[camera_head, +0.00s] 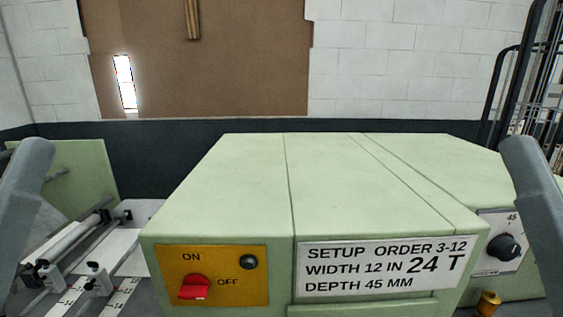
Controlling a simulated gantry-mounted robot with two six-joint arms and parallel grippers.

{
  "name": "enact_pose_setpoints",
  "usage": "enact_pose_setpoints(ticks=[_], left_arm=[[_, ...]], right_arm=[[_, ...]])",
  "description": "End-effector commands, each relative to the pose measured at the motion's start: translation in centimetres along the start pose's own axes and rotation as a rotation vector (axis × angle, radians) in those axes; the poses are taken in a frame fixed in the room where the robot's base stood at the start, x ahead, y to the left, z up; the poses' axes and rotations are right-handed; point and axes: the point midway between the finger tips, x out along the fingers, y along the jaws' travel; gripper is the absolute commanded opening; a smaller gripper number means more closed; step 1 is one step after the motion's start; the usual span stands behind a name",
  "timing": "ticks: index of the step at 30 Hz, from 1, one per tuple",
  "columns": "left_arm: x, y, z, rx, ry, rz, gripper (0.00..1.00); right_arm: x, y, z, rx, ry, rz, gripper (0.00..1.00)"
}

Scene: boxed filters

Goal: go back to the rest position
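Parts of my two arms show as smooth grey-blue links. My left arm (24,180) stands at the left edge, and my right arm (538,195) stands at the right edge. Both links run down out of the picture. Neither gripper is in view, so their fingers and anything in them are hidden. No boxed filter is in view.
A pale green machine (245,185) fills the middle, with a red switch (193,287), a setup label (385,265) and a black knob (504,247). Rollers and scales (75,255) lie at left. A wire cage (540,80) stands back right.

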Motion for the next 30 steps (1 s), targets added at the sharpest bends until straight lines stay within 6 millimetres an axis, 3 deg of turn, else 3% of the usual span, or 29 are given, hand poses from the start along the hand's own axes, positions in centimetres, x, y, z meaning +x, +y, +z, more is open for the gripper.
enact_pose_setpoints(ticks=[1,5,18,24,30], left_arm=[[3.2,0.0,-3.0,0.0,0.003,0.0,0.47],[7.1,0.0,-6.7,0.0,0.002,0.0,0.47],[22.6,-0.1,-21.0,0.0,0.002,0.0,0.47],[25.6,-0.1,-23.8,0.0,0.001,0.0,0.47],[25.4,-0.1,-23.5,0.0,0.001,0.0,0.47]], right_arm=[[3.2,0.0,-2.9,0.0,0.0,0.001,0.64],[7.2,0.1,-6.4,0.0,-0.002,0.001,0.64],[22.7,0.2,-20.5,-0.001,-0.005,0.003,0.64],[25.8,0.2,-23.3,-0.001,-0.005,0.003,0.64],[25.5,0.2,-23.1,-0.001,-0.005,0.003,0.64]])
